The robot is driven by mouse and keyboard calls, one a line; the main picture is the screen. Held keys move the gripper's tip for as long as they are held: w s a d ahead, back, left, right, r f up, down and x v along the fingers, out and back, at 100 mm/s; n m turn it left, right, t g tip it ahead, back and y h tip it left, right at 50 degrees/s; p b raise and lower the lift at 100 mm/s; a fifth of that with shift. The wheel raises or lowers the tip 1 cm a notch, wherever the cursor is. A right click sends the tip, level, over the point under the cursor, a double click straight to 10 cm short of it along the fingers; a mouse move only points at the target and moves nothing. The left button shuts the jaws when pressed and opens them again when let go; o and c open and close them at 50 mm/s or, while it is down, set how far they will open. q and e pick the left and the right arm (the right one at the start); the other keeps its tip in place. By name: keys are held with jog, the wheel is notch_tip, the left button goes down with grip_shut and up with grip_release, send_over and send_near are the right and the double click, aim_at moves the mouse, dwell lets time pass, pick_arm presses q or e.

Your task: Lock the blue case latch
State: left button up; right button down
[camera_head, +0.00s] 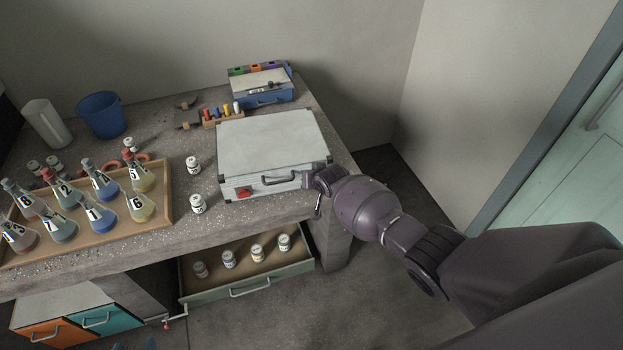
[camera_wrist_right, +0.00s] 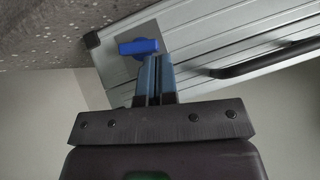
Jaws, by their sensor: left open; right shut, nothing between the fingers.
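A silver case (camera_head: 272,141) lies closed on the bench near its right end. Its front has a dark handle (camera_head: 281,179) and a red latch (camera_head: 244,193) on the left. The blue latch (camera_wrist_right: 138,46) shows in the right wrist view on a grey plate near the case corner; my arm hides it in the head view. My right gripper (camera_wrist_right: 152,65) is shut and empty, its tips right at the blue latch; contact is unclear. My left gripper (camera_head: 134,346) barely shows at the bottom edge, open, low and away from the case.
A wooden tray (camera_head: 160,207) with several flasks stands left of the case, with white jars (camera_head: 197,204) between. Behind is a blue box (camera_head: 262,92). Below, an open drawer (camera_head: 248,284) with several jars juts out. A blue bucket (camera_head: 103,115) stands back left.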

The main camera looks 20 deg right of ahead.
pick_arm(q)
jog(key=shift+s+r+p, duration=0.15)
jog(key=shift+r+p, duration=0.3)
jog(key=shift+r, duration=0.05)
pick_arm(e)
jog(key=shift+r, duration=0.6)
jog(key=r+p, duration=0.2)
jog(key=d+r+p, duration=0.1)
jog(key=r, duration=0.1)
jog(key=shift+p, duration=0.35)
jog(key=shift+s+d+r, duration=0.15)
jog(key=shift+s+r, duration=0.1)
jog(key=shift+s, duration=0.25)
pick_arm(q)
jog(key=shift+s+d+r, duration=0.15)
jog(key=shift+s+r, duration=0.65)
jog(key=shift+r, duration=0.05)
pick_arm(e)
jog(key=v, duration=0.8)
jog(key=shift+s+r, duration=0.25)
jog(key=shift+s, duration=0.1)
jog(key=shift+d, duration=0.1)
